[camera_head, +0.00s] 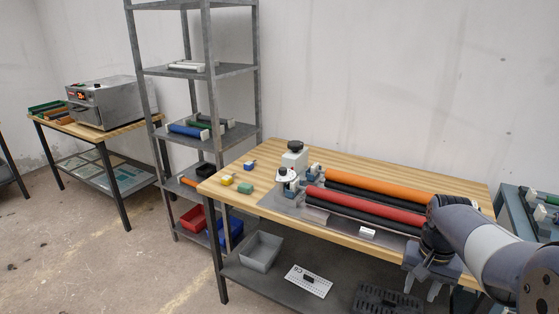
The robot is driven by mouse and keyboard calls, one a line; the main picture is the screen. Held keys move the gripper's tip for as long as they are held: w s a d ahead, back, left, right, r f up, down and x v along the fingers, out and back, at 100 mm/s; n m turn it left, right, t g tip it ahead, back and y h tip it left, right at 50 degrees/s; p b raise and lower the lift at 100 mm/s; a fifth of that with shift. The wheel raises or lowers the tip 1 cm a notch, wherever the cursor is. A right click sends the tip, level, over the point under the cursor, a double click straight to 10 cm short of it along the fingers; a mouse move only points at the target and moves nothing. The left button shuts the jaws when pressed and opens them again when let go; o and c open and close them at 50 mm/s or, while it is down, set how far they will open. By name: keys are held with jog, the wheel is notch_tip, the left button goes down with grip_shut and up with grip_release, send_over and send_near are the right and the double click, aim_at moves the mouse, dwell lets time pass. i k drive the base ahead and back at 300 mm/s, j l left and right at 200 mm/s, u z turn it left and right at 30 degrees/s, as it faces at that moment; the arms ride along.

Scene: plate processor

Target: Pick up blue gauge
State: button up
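A small blue block (250,166), which looks like the blue gauge, sits on the wooden table (330,158) towards its back left. It is small in the picture and its details are hard to make out. A yellow block (227,180) and a green block (245,188) lie nearby, in front of it. My gripper (422,288) is at the front right of the table, far from the blue block, with its fingers pointing down. The fingers look spread, with nothing visible between them.
A plate processor with orange (380,186) and red (365,206) rollers fills the table's middle and right. A tall grey shelf (207,100) stands behind the table's left end. Bins, including a grey one (261,251), sit below. Floor at the left is open.

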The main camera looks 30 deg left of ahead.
aim_at(248, 166)
jog(key=i+j, duration=0.15)
jog(key=j, duration=0.3)
jog(key=i+j, duration=0.2)
jog(key=j, duration=0.25)
jog(key=i+j, duration=0.15)
jog(key=j, duration=0.3)
jog(key=i+j, duration=0.15)
jog(key=j, duration=0.3)
jog(key=i+j, duration=0.15)
jog(key=j, duration=0.3)
jog(key=i+j, duration=0.2)
jog(key=j, duration=0.3)
jog(key=i+j, duration=0.15)
jog(key=j, duration=0.3)
jog(key=i+j, duration=0.15)
jog(key=j, duration=0.3)
jog(key=i+j, duration=0.3)
jog(key=j, duration=0.1)
